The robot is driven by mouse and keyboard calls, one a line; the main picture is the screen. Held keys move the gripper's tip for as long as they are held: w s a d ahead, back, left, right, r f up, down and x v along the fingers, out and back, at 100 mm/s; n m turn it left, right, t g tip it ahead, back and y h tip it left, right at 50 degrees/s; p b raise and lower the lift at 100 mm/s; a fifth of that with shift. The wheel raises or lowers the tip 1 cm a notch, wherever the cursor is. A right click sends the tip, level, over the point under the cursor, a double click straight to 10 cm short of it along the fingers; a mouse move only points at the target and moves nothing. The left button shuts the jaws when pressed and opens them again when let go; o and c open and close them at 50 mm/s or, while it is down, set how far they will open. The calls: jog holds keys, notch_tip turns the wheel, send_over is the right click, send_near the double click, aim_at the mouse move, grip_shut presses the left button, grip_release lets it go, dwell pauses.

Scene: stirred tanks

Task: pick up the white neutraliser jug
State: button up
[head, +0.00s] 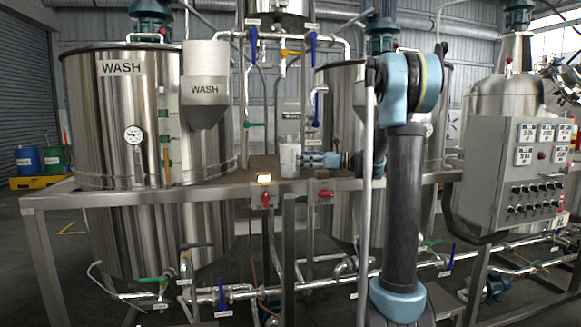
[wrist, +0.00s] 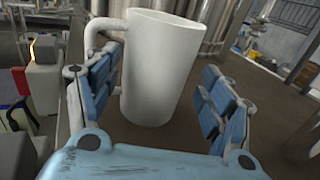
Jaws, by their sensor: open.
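The white neutraliser jug (wrist: 160,65) stands upright on a brown surface in the wrist view. Its handle (wrist: 98,45) is on the left side, by the left finger. My gripper (wrist: 160,105) is open, with its blue finger pads on either side of the jug and a visible gap on the right. In the head view the jug (head: 290,160) is small and stands on the brown deck between the tanks. My gripper (head: 308,160) reaches it from the right there; its fingertips are partly hidden by the jug.
A steel WASH tank (head: 100,110) stands left of the deck, with a WASH hopper (head: 205,95) beside it. Vertical pipes and blue valve handles rise behind the jug. A lit box (head: 264,178) sits on the front rail. A control cabinet (head: 520,165) is at right.

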aim_at(291, 157)
jog(key=shift+w+a+r, duration=0.1)
jog(key=shift+w+a, duration=0.05)
jog(key=shift+a, duration=1)
jog(key=shift+w+a+r, duration=0.1)
jog(key=shift+a, duration=1)
jog(key=c, duration=1.3)
jog(key=shift+o, duration=0.2)
